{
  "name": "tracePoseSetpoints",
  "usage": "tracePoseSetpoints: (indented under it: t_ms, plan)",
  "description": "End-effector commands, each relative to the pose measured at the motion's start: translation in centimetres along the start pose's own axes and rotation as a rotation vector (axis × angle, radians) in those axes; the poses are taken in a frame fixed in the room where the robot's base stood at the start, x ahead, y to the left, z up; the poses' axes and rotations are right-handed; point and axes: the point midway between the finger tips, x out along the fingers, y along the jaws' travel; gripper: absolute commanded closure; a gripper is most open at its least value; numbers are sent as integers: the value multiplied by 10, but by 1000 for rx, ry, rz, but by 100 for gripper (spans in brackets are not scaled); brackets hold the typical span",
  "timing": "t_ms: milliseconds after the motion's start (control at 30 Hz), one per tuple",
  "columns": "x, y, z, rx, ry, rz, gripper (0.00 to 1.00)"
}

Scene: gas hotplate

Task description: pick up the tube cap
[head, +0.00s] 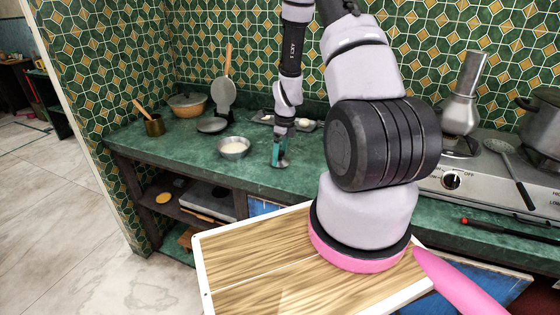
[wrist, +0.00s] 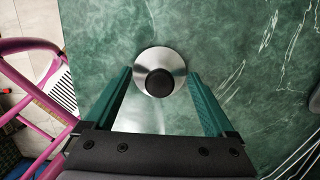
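In the wrist view, a round shiny metal piece with a black round knob at its centre, which I take to be the tube cap (wrist: 172,57), shows against the green marble counter. My gripper (wrist: 158,76) is open, with its two green fingers apart on the left and right of the metal piece in the picture. Whether the fingers touch it, and how far below them it lies, I cannot tell. In the head view my gripper (head: 279,154) points down low over the counter near its front edge.
A metal bowl (head: 234,147) stands left of my gripper on the counter (head: 185,160). A small tray (head: 303,126) with items lies behind it. A brown pot (head: 187,104) and a pan stand farther left. The gas hotplate (head: 480,172) is at the right.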

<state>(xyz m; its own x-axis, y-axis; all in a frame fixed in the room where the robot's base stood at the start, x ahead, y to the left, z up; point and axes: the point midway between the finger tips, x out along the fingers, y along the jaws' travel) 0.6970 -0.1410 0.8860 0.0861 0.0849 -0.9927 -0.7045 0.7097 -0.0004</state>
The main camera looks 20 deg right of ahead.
Motion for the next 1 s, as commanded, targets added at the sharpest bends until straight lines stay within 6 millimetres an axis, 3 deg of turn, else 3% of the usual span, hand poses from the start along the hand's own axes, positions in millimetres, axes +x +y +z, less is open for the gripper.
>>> tracePoseSetpoints:
  t_ms: [33,200,233,667,767,1000]
  plan:
    - [0,0,0,0,0,0,32]
    - [0,0,0,0,0,0,97]
    - [0,0,0,0,1,1,100]
    - [-2,1,-1,0,3,3,100]
    - [-14,1,1,-1,2,0,100]
    - [-64,0,9,-3,0,-2,100]
